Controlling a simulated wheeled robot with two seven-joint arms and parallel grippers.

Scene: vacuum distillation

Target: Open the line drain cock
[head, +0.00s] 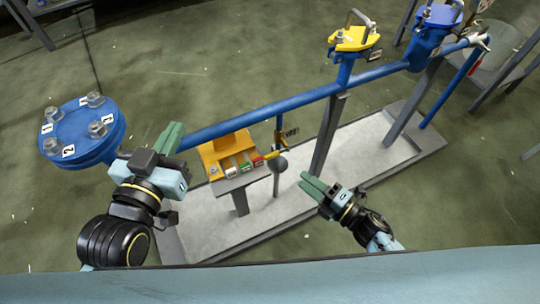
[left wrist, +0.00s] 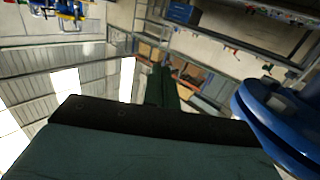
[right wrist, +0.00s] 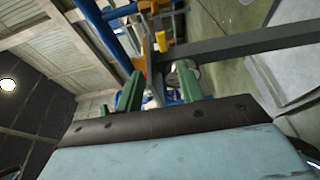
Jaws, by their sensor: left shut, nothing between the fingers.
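The line drain cock (head: 280,139) hangs under the blue pipe on a short thin drop, with a yellow handle (head: 275,155) near its lower end and a small tag beside it. My right gripper (head: 310,185) is to the lower right of the cock, apart from it. Its green fingers stand apart and empty in the right wrist view (right wrist: 157,88). Yellow parts (right wrist: 160,40) show beyond them there; I cannot tell whether they are the cock. My left gripper (head: 172,138) is shut and empty beside the pipe's left end; its fingers are together in the left wrist view (left wrist: 162,88).
The blue pipe (head: 300,98) runs from the blue bolted flange (head: 83,128) up to the right. An orange stand (head: 226,152) with coloured labels is left of the cock. A yellow flange (head: 354,40) and grey post (head: 326,135) are right. The pale base (head: 375,155) lies below.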

